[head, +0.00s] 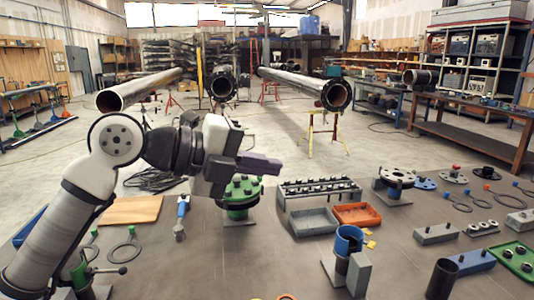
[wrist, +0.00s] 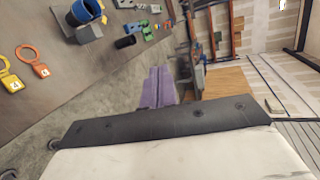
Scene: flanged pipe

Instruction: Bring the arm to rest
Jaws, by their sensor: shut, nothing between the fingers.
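My gripper (head: 259,163) is raised above the workbench (head: 285,262) in the head view, with its fingers pointing right. Its purple-grey fingers lie together, with nothing between them. In the wrist view the shut fingers (wrist: 158,88) show at the middle, past the dark edge of the gripper body. My arm comes in from the lower left and bends at a grey joint. Behind and below the gripper, a green flanged fitting (head: 240,195) stands on the bench, partly hidden by the gripper. The fingers appear clear of it.
A blue cylindrical holder (head: 348,240), a black cup (head: 441,279), a grey bin (head: 313,222) and an orange bin (head: 357,214) stand on the bench. A wooden board (head: 130,209) lies at left. Large pipes (head: 305,88) rest on stands behind. Air around the gripper looks free.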

